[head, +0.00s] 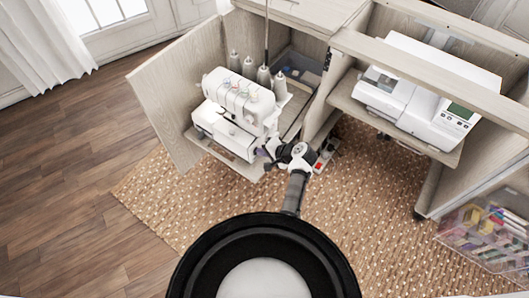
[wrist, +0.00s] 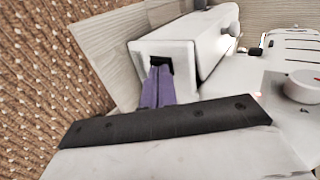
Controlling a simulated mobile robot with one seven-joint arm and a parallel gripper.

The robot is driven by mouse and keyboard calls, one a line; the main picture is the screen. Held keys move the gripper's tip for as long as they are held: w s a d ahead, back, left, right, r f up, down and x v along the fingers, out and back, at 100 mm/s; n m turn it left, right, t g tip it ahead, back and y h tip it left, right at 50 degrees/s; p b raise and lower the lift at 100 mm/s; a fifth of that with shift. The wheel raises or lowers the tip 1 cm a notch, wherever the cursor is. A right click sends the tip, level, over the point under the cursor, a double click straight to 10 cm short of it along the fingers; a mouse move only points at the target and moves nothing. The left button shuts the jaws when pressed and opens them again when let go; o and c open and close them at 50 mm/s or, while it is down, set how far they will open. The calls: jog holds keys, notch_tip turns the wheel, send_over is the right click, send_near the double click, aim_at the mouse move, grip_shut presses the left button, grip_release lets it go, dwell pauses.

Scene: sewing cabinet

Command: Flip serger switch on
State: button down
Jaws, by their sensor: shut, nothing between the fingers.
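The white serger (head: 236,106) stands on a shelf of the open left cabinet. In the wrist view, the white end face of the machine (wrist: 185,52) fills the upper middle. It has a dark rectangular recess (wrist: 155,62), which looks like the switch spot. My gripper (head: 262,153) is at the serger's lower right side. In the wrist view, my gripper (wrist: 158,70) shows purple fingers, shut together and empty, with the tips at the recess. The tips overlap the recess, so I cannot tell whether they touch the switch or which way it is set.
The left cabinet door (head: 163,95) stands open beside the serger. Thread cones (head: 249,68) stand behind it. A second white machine (head: 422,98) sits on the right cabinet's shelf. A clear bin (head: 485,235) is at lower right. The woven rug (head: 170,200) is clear at left.

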jog(key=shift+r, duration=0.1)
jog(key=shift+r+p, duration=0.7)
jog(key=shift+r, duration=0.1)
